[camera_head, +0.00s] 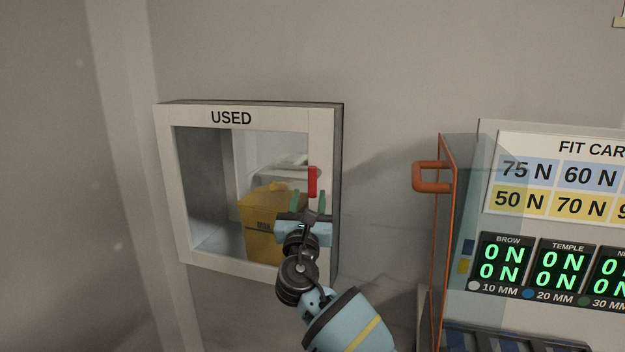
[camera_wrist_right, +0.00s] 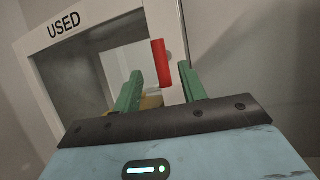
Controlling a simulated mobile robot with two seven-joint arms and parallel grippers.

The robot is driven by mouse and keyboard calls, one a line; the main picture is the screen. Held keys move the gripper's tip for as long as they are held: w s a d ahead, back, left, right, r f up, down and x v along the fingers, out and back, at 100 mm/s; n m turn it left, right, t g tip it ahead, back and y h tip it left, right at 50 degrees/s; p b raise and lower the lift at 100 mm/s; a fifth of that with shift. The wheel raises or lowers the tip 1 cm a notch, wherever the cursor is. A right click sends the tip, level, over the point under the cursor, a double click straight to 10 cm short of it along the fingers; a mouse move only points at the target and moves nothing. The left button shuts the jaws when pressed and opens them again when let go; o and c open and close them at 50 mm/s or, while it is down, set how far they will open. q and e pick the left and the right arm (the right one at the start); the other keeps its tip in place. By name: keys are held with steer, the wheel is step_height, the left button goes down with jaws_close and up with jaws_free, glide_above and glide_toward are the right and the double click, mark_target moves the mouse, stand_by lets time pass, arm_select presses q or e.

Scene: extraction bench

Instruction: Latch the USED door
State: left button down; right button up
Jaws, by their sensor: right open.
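The USED door (camera_head: 231,118) is a white frame with a clear window on a grey wall cabinet, and it looks closed against it. Its red latch handle (camera_head: 312,181) stands upright on the right side of the frame. In the right wrist view the red handle (camera_wrist_right: 159,63) appears beyond and between the fingertips, near the right one. My right gripper (camera_head: 309,199) is open with green fingers, just below the handle in the head view. In the wrist view the gripper (camera_wrist_right: 158,80) is empty; I cannot tell its exact distance from the handle. My left gripper is out of view.
A yellow bin (camera_head: 260,222) shows through the window. To the right stands an orange-edged clear panel (camera_head: 442,250) with an orange handle (camera_head: 431,177), beside a fit card (camera_head: 560,180) and green readouts (camera_head: 502,262). Bare wall separates the cabinet and the panel.

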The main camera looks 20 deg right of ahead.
mark_target(312, 181)
steer(key=x, duration=0.6)
steer(key=shift+w+d+b, duration=0.1)
steer(key=shift+w+b, duration=0.25)
steer(key=shift+b, duration=0.05)
steer(key=shift+w+d+r, duration=0.15)
steer(key=shift+w+r, duration=0.15)
steer(key=shift+w, duration=0.1)
